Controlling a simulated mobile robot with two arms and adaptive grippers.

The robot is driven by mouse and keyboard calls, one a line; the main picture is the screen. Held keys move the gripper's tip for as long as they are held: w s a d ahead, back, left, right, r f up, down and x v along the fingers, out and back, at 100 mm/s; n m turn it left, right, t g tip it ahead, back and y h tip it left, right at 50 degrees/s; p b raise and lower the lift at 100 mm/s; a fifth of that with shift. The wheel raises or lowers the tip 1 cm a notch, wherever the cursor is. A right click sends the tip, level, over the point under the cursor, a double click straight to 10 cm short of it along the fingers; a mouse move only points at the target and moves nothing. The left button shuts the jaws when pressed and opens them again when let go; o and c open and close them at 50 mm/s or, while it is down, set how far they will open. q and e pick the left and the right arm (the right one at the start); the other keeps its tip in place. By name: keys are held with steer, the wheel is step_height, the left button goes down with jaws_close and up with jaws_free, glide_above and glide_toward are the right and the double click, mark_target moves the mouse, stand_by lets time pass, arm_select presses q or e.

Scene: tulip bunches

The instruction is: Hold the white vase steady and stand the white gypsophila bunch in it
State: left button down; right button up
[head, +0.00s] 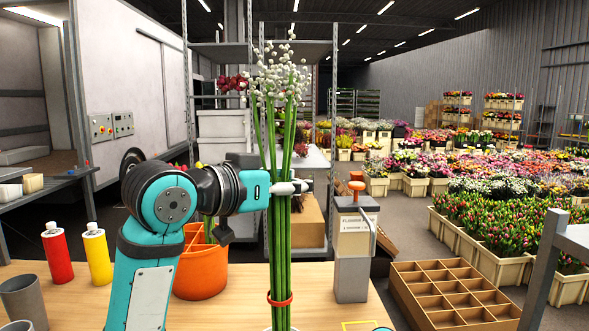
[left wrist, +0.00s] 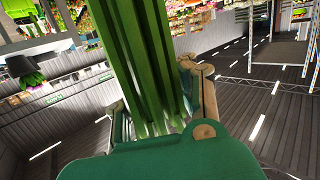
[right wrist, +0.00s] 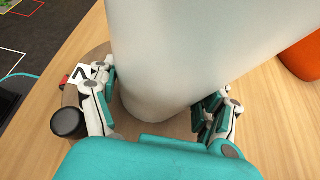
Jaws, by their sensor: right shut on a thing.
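The white gypsophila bunch (head: 281,240) stands upright in the head view, its small white heads above long green stems tied by a red band. My left gripper (head: 290,188) is shut around the stems above the band; the stems also fill the space between its fingers in the left wrist view (left wrist: 150,60). The white vase (right wrist: 185,50) stands on the table in the right wrist view, and my right gripper (right wrist: 160,97) is shut on it, one finger on each side. In the head view only a sliver of white rim shows below the stems. The stem ends are hidden.
An orange pot (head: 203,268) with green stems stands behind my left arm. Red (head: 57,255) and yellow (head: 97,256) bottles and grey cups (head: 24,298) are at the left. A grey flower-food dispenser (head: 354,250) stands right of the bunch, with a divided cardboard box (head: 455,295) beyond.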

arm_select(q)
step_height(320, 180, down, 16)
steer(key=shift+f, duration=0.2)
stand_by(1.0)
steer(key=shift+f, duration=0.25)
steer(key=shift+f, duration=0.35)
steer(key=c, duration=2)
jaws_free()
steer(key=o, duration=1)
steer(key=shift+c, duration=0.2)
steer(key=shift+o, duration=0.4)
steer(key=o, duration=0.6)
steer(key=shift+c, duration=0.2)
steer(key=shift+a, duration=0.1)
